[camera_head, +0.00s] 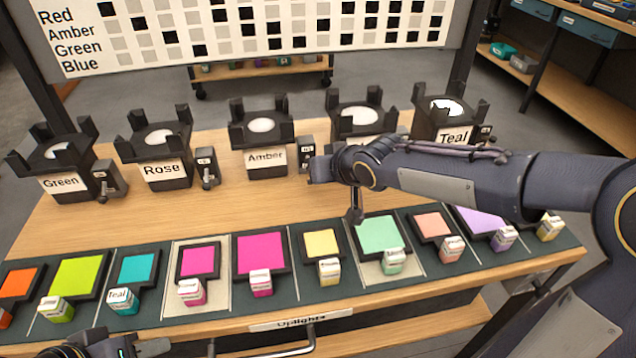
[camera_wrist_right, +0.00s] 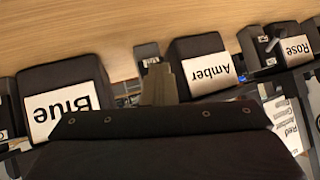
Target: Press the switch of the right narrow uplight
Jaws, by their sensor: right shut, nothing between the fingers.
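Five black uplights stand in a row on the bench: Green (camera_head: 62,180), Rose (camera_head: 165,172), Amber (camera_head: 266,160), Blue (camera_wrist_right: 70,107) and Teal (camera_head: 453,134). Which ones count as narrow I cannot tell. A small switch box stands beside each, such as Amber's switch (camera_head: 306,152) and Teal's switch (camera_head: 484,133). In the head view my right arm hides Blue's front label and its switch. My right gripper (camera_head: 354,208) is shut and empty, pointing down in front of Blue; in the wrist view its finger (camera_wrist_right: 160,84) overlaps Amber's switch area. My left gripper (camera_head: 135,348) is low at the left, partly cut off.
A row of coloured gels in dark frames, such as a green gel (camera_head: 380,234), with small tagged blocks, lines the front of the bench (camera_head: 300,190). A cue board (camera_head: 250,30) stands behind. Bare wood lies between uplights and gels.

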